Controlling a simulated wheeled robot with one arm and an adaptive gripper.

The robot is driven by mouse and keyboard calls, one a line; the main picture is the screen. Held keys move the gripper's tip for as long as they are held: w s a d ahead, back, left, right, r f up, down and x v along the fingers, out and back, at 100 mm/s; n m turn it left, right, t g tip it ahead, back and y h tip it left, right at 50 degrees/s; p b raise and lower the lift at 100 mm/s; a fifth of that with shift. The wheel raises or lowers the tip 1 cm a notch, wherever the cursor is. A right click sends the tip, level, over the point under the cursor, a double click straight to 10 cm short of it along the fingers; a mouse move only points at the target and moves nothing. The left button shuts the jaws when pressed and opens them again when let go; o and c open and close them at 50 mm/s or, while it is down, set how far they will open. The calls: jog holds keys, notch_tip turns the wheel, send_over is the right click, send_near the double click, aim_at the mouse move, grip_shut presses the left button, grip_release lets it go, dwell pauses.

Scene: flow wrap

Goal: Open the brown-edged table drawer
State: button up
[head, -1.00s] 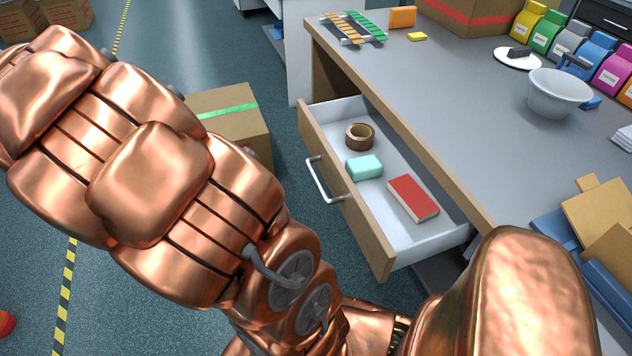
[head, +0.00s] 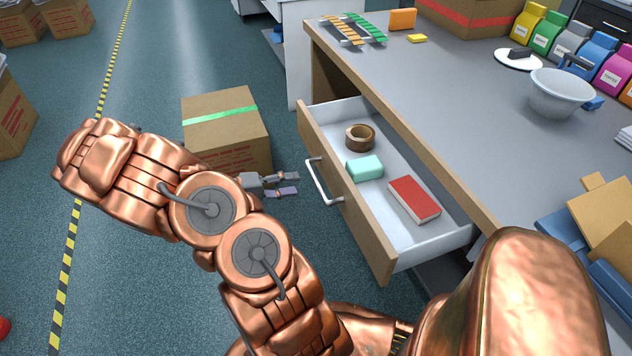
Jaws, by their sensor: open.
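The brown-edged table drawer (head: 345,193) stands pulled out from under the grey-topped table (head: 455,110). Its inside is white and shows a roll of brown tape (head: 360,137), a mint-green block (head: 364,168) and a red book-like item (head: 414,198). The silver bar handle (head: 322,184) is on the drawer's front. My gripper (head: 292,184) is to the left of the handle, with its fingers apart and pointing at it. It is empty, and a small gap shows between the fingertips and the handle.
A cardboard box with green tape (head: 225,130) stands on the floor behind my gripper. On the table are a white bowl (head: 562,94), coloured bags (head: 565,40) and folded cardboard (head: 605,215). More boxes (head: 12,110) stand at the far left.

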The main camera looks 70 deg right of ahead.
aim_at(316, 179)
jog(key=shift+x, duration=3.85)
grip_shut()
